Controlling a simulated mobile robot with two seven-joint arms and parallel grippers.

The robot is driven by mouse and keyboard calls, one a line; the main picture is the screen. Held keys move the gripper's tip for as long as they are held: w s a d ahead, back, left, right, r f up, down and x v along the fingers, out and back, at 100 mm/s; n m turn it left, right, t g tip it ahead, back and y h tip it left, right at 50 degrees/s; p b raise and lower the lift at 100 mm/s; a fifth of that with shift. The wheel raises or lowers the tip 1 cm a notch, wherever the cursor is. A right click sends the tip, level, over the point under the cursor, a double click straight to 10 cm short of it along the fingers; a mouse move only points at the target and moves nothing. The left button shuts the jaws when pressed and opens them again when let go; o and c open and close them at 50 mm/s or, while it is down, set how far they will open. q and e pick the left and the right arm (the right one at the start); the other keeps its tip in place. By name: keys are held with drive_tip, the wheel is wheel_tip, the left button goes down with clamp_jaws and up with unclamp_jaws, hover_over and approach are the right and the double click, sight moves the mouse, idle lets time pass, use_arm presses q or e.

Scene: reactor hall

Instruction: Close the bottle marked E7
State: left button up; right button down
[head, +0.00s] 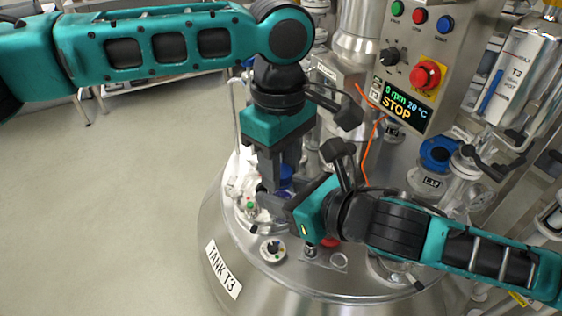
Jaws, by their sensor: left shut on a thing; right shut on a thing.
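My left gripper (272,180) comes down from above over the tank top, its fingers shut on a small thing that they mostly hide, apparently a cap. My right gripper (272,204) reaches in from the right just below it, shut on what appears to be a bottle, mostly hidden by the fingers. The two grippers are close together. No E7 mark is readable, and I cannot tell how the cap sits on the bottle. A blue part (287,172) shows beside the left fingers; I cannot tell what it belongs to.
The steel tank marked TANK T3 (223,270) carries several fittings, including a black knob (272,249). A control box (428,70) with a red stop button and a STOP display stands behind. Pipes and valves crowd the right. The floor (110,200) at left is clear.

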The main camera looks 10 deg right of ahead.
use_arm(q)
clamp_jaws()
drive_tip(key=m, duration=0.5)
drive_tip(key=shift+d, duration=0.1)
drive_tip(key=m, duration=0.3)
drive_tip(key=shift+m, duration=0.3)
drive_tip(key=m, duration=1.1)
drive_tip(key=o, duration=0.7)
unclamp_jaws()
drive_tip(key=shift+c, duration=0.2)
drive_tip(key=shift+r, duration=0.1)
